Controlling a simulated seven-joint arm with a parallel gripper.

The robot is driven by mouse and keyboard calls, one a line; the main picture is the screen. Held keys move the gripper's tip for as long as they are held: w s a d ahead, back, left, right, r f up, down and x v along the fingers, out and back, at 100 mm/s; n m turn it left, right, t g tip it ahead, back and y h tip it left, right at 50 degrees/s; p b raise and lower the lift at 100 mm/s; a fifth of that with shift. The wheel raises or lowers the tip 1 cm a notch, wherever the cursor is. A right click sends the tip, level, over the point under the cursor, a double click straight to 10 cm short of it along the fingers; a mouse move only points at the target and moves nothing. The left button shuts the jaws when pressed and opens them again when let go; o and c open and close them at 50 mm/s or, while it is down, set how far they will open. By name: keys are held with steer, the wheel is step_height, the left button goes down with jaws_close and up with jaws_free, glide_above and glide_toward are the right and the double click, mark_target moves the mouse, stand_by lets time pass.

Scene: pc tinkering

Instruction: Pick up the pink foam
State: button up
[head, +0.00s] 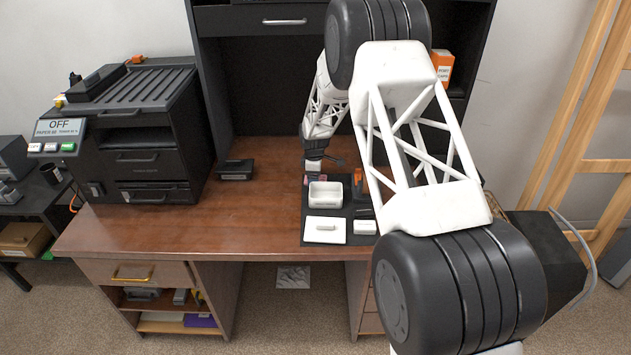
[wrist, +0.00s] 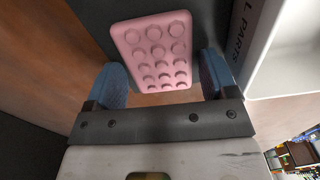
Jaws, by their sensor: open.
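The pink foam (wrist: 153,50) is a flat rounded block with rows of round bumps, standing out in the wrist view. My gripper (wrist: 165,82) is open, with one blue fingertip on each side of the foam's lower part. The fingers look apart from the foam, with a gap wider on the right. In the head view my gripper (head: 315,160) is over the desk, behind the white bin, and a small bit of pink (head: 306,180) shows below it.
A white bin (head: 325,194) marked with "PARTS" stands close on the right in the wrist view (wrist: 262,60). A white tray (head: 325,238) and a small white box (head: 365,227) lie in front on a dark mat.

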steer(key=shift+c, duration=0.3)
steer(key=c, duration=0.6)
steer(key=shift+r, duration=5)
